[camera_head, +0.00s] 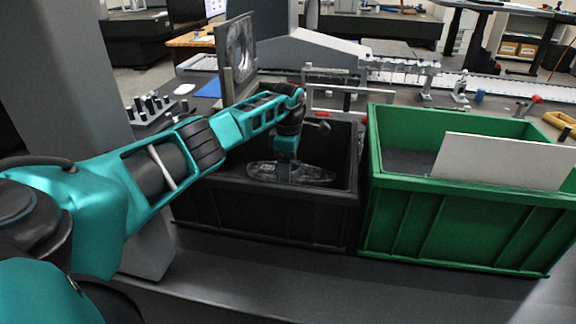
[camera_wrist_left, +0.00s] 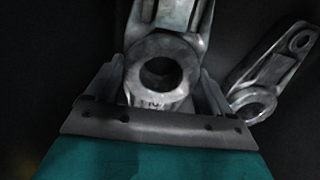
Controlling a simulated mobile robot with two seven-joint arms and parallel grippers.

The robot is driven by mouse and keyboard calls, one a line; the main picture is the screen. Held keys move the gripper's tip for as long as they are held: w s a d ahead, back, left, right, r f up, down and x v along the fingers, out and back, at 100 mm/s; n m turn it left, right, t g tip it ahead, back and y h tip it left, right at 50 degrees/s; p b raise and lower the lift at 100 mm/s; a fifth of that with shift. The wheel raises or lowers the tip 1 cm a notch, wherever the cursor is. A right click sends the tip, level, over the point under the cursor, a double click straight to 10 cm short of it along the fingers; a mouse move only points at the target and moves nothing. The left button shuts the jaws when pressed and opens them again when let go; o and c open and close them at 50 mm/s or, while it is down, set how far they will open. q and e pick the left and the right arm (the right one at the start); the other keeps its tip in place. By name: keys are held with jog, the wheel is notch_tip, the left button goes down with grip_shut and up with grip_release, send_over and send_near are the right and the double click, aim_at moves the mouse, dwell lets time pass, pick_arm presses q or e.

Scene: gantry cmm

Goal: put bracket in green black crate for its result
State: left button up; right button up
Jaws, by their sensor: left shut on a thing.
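My left gripper (camera_head: 286,156) reaches down inside the black crate (camera_head: 270,214) in the head view. In the left wrist view, the gripper (camera_wrist_left: 160,88) is shut on a grey metal bracket (camera_wrist_left: 186,52), with a finger on each side of its ringed end. A second, similar bracket (camera_wrist_left: 272,76) lies to the right against the dark crate interior. In the head view, grey metal (camera_head: 312,174) shows low in the black crate by the gripper; I cannot tell which bracket it is. The green crate (camera_head: 450,228) stands just right of the black one. My right gripper is not in view.
A white panel (camera_head: 502,161) stands slanting at the green crate's right side. Behind the crates are an upright framed plate (camera_head: 238,58), small metal fixtures and a block of pegs (camera_head: 150,112). The crates' rims stand close together. The dark surface in front is clear.

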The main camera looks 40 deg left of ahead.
pick_arm(q)
jog(key=shift+f+b, duration=0.45)
jog(key=shift+f, duration=0.05)
jog(key=o, duration=1.2)
jog(key=shift+r, duration=0.1)
jog(key=shift+c, duration=0.2)
jog(key=shift+o, duration=1)
notch_tip(320, 180, up, 13)
jog(key=p, duration=0.2)
jog(key=shift+p, duration=0.35)
